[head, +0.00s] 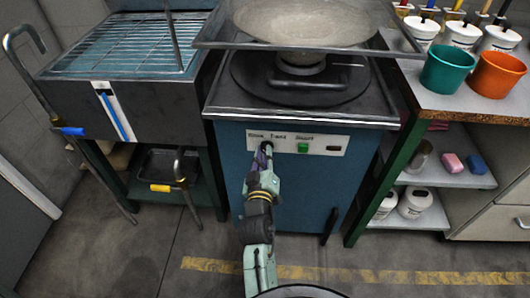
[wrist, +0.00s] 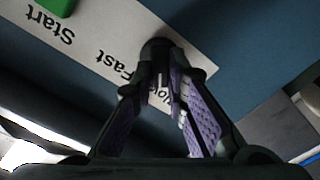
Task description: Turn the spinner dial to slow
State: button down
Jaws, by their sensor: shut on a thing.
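The spinner dial is a small black knob (wrist: 157,47) on the white label strip of the blue cabinet (head: 330,180). In the wrist view the strip reads upside down, with "Fast" beside the knob and "Slow" partly hidden behind my fingers. My gripper (wrist: 160,75) is shut on the knob, its purple-padded fingers meeting at it. In the head view my gripper (head: 264,150) reaches up to the strip's left part and mostly covers the dial. Which way the dial points cannot be told.
A green Start button (head: 303,147) sits right of the dial, with a dark switch (head: 333,148) beyond it. A metal tray (head: 395,40) overhangs the cabinet top. A sink unit (head: 130,90) stands left and a shelf (head: 440,175) right. The floor in front is clear.

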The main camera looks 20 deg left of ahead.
jog(key=shift+r+n, duration=0.1)
jog(key=shift+n, duration=0.3)
jog(key=c, duration=1.6)
grip_release()
